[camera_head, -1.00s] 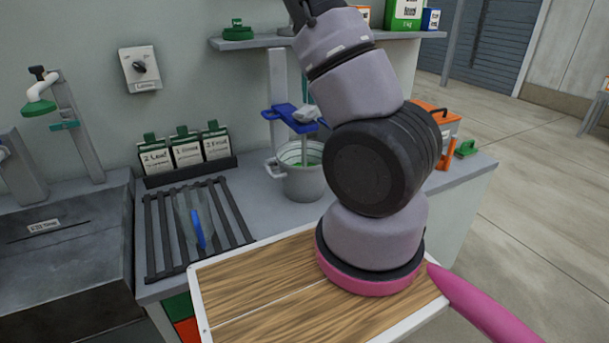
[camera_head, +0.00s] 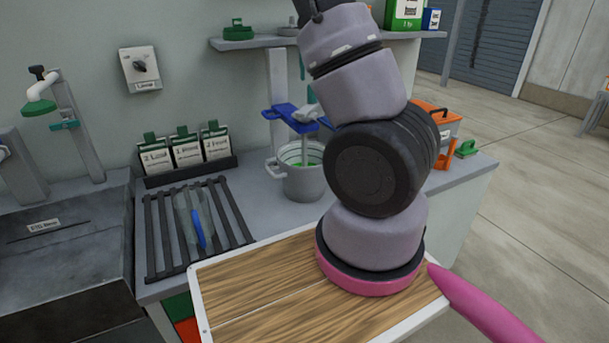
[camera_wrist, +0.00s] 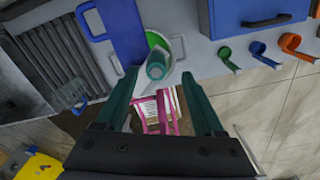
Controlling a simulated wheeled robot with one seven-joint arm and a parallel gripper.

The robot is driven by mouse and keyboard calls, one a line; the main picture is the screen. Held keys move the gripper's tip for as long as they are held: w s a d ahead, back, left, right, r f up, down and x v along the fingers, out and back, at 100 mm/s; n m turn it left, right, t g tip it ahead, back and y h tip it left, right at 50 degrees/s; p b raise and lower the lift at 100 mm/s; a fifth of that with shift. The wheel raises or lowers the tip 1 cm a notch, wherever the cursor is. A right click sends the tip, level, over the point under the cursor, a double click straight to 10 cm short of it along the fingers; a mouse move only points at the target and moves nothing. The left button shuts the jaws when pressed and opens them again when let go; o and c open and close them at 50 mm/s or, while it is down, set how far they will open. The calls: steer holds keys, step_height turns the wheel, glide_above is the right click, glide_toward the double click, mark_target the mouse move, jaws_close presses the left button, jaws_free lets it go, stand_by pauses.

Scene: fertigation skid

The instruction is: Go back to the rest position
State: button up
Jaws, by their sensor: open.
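My gripper (camera_wrist: 159,77) is open and empty in the wrist view, its two green fingers spread apart. Below it, in the wrist view, is a pot with green contents (camera_wrist: 176,46) and a teal round-ended piece over it, lying beyond the fingertips. In the head view my arm rises from the wooden-topped base at lower right and bends up past the shelf.
The grey pot (camera_head: 302,178) stands on the counter beside a blue bracket. Left of it are labelled packets (camera_head: 187,150), a black rack (camera_head: 165,235) with a clear blue-marked item, and a sink (camera_head: 60,260). A shelf (camera_head: 260,41) hangs above. Open floor lies right.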

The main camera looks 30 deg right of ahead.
stand_by(0.6)
steer(key=shift+s+a+n, duration=0.15)
steer(key=shift+s+n, duration=0.05)
steer(key=shift+n, duration=0.1)
steer(key=s+a+r+n+t, duration=0.2)
steer(key=s+a+r+n, duration=0.2)
steer(key=n, duration=0.7)
steer(key=s+a+r+n+t+y, duration=0.1)
steer(key=s+a+r+n+t, duration=0.1)
steer(key=s+a+r+n, duration=0.3)
steer(key=s+a+r+n+t+y, duration=0.1)
steer(key=s+a+r+n+t, duration=0.2)
steer(key=s+a+n, duration=0.8)
steer(key=s+r+n, duration=0.1)
steer(key=s+n, duration=0.3)
steer(key=n, duration=0.4)
steer(key=shift+r, duration=0.4)
